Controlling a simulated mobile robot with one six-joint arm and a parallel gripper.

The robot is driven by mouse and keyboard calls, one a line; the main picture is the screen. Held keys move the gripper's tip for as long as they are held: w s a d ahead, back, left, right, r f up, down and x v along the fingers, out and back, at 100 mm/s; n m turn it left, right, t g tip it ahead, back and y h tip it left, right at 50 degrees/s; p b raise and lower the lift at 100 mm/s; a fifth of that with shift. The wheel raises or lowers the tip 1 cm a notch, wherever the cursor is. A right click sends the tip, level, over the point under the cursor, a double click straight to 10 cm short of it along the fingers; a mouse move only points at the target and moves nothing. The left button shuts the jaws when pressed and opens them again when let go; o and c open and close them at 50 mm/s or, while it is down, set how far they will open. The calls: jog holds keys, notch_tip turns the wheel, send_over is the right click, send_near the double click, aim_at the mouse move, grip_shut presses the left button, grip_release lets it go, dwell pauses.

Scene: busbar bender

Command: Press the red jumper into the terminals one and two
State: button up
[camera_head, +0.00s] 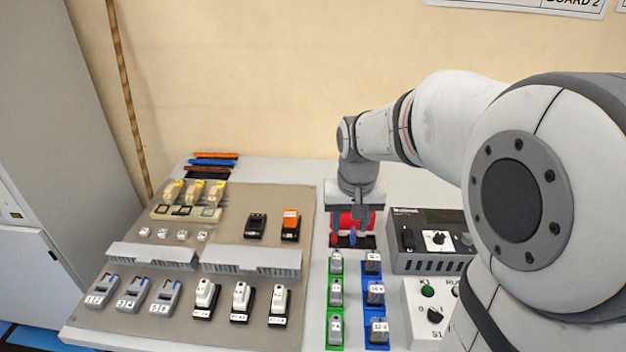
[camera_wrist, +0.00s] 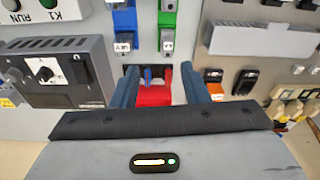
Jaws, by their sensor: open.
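A red piece (camera_head: 366,220), which looks like the red jumper, sits under my gripper at the back of the strip right of the mounting board. In the wrist view the red piece (camera_wrist: 153,95) lies between the two dark blue fingers of my gripper (camera_wrist: 160,88). The fingers are open, with a gap on each side of it. My gripper (camera_head: 352,236) points down and partly hides it in the head view. Grey terminal blocks stand front left on the board; the leftmost (camera_head: 102,291) seems labelled 1 and 2, though the print is small.
Green (camera_head: 335,292) and blue (camera_head: 375,293) holders with grey parts stand in front of my gripper. A dark control box (camera_head: 430,262) is close on the right. Two grey ducts (camera_head: 250,262) cross the board (camera_head: 225,225). Coloured rods (camera_head: 212,162) lie at the back left.

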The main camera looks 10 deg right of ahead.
jog(key=shift+m+g, duration=0.5)
jog(key=shift+g, duration=0.2)
jog(key=w+f, duration=0.3)
jog(key=w, duration=0.1)
jog(key=w+f, duration=0.3)
jog(key=w, duration=0.2)
jog(key=w+f, duration=0.3)
jog(key=w, duration=0.1)
jog(key=shift+w, duration=0.4)
jog(key=shift+w+f, duration=0.25)
jog(key=shift+f, duration=0.45)
notch_tip(320, 180, down, 7)
jog(key=shift+s+d+r+p, duration=0.1)
jog(key=shift+p, duration=0.3)
jog(key=shift+c, duration=0.3)
grip_shut()
